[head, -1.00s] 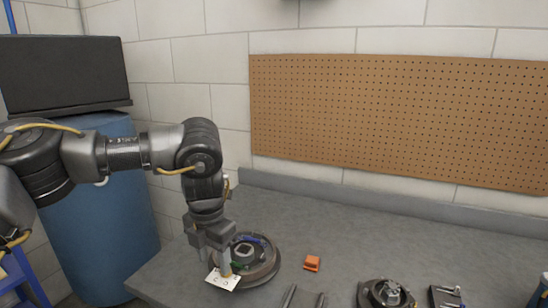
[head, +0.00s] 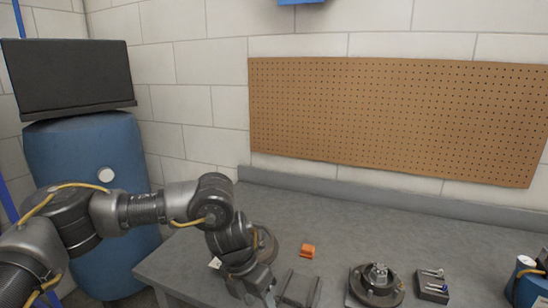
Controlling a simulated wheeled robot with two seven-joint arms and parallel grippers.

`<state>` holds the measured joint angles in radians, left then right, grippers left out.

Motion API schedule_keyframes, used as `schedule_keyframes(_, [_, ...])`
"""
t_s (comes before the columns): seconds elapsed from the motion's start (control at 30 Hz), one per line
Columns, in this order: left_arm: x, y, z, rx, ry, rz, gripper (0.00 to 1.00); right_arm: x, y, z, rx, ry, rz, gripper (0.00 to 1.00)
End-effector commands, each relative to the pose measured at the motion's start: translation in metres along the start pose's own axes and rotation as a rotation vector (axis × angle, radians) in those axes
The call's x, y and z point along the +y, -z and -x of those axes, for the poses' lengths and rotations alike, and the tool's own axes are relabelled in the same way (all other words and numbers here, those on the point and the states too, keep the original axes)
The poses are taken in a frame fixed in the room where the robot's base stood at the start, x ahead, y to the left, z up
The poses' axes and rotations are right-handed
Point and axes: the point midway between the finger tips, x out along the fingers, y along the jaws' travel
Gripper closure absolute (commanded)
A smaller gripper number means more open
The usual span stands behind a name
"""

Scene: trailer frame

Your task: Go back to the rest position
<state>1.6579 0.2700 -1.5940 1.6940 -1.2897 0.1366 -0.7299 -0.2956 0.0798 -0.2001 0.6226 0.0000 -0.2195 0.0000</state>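My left arm comes in from the left and bends down over the front of the grey workbench (head: 400,232). My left gripper (head: 262,292) points down at the bottom edge, in front of a round brown drum (head: 268,247). Its fingertips are not clear, so I cannot tell whether it is open or shut. The arm hides much of the drum. A small white tag (head: 215,263) shows at the drum's left. My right gripper is not in view.
A grey two-pronged stand (head: 303,283) lies close right of my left gripper. An orange block (head: 308,251), a round hub (head: 376,285), a dark tool holder (head: 432,288) and a blue-and-white container (head: 526,278) are on the bench. A blue barrel (head: 60,150) stands left; a pegboard (head: 400,115) hangs behind.

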Motion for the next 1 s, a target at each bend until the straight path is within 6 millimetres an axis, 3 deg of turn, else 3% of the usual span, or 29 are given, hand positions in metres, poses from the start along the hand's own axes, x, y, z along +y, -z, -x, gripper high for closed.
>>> schedule_keyframes(0.17, [-0.062,-0.001,-0.047,-0.094,0.192,0.036,0.49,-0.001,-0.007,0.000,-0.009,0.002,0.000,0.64])
schedule_keyframes(0.3, [-0.128,-0.006,-0.071,-0.222,0.428,0.170,0.49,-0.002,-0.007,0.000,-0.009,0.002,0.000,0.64])
schedule_keyframes(0.4, [-0.165,-0.012,-0.070,-0.318,0.608,0.347,0.49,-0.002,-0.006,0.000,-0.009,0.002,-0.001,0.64])
schedule_keyframes(0.53, [-0.182,-0.021,-0.058,-0.424,0.813,0.658,0.49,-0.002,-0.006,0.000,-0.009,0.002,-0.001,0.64])
schedule_keyframes(0.67, [-0.161,-0.022,-0.048,-0.502,0.967,1.045,0.49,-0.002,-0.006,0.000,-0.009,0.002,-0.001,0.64])
schedule_keyframes(0.77, [-0.123,-0.012,-0.051,-0.544,1.038,1.385,0.49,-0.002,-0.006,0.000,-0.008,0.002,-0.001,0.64])
schedule_keyframes(0.87, [-0.076,0.015,-0.064,-0.571,1.064,1.751,0.49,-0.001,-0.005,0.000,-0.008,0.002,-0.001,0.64])
schedule_keyframes(0.97, [-0.025,0.062,-0.087,-0.588,1.031,2.134,0.49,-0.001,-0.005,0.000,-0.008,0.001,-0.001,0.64])
schedule_keyframes(1.0, [-0.007,0.087,-0.098,-0.592,1.000,2.288,0.49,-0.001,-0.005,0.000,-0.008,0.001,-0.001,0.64])
